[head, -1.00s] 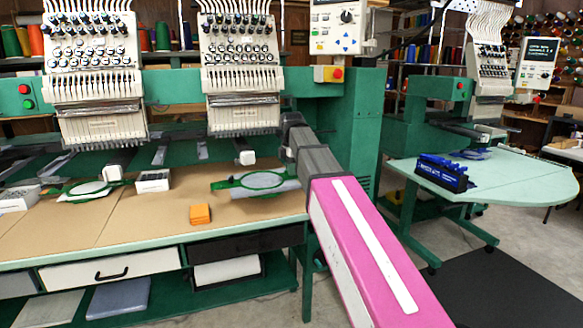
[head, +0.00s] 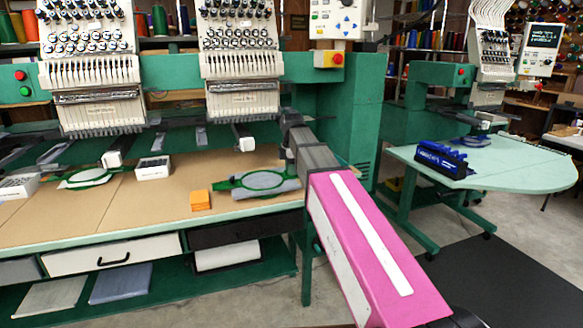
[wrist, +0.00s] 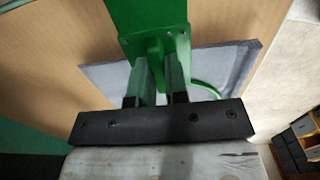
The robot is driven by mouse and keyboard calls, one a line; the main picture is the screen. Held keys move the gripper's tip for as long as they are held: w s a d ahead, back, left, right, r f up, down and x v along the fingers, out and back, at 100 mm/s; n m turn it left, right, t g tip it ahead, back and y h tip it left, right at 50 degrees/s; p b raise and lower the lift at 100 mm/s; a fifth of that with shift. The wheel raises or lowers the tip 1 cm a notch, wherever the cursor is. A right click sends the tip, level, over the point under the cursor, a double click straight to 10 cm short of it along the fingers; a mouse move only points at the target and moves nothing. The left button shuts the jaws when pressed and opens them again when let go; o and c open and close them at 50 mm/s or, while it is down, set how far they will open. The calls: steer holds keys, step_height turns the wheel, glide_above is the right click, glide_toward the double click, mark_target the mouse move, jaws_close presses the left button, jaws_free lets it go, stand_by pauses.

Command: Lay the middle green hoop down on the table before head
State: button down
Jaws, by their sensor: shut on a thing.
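The green hoop (head: 230,184), an oval ring around pale cloth, is low over the brown table (head: 130,207), before the right-hand embroidery head (head: 240,70) of the near machine. I cannot tell whether the hoop touches the table. In the wrist view my gripper (wrist: 158,68) is shut on the hoop's flat green bracket (wrist: 152,28); grey cloth (wrist: 225,68) and part of the green ring show beyond. In the head view my arm hides the gripper and the hoop's right end.
An orange block (head: 200,200) lies left of the hoop, near the table's front edge. A white box (head: 153,168) and another green hoop (head: 88,177) lie further left. A green machine post (head: 342,115) stands right. A second machine's table (head: 520,165) is at far right.

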stand_by(0.4)
steer(key=c, duration=1.1)
jaws_free()
steer(key=shift+f, duration=0.1)
steer(key=shift+o, duration=0.2)
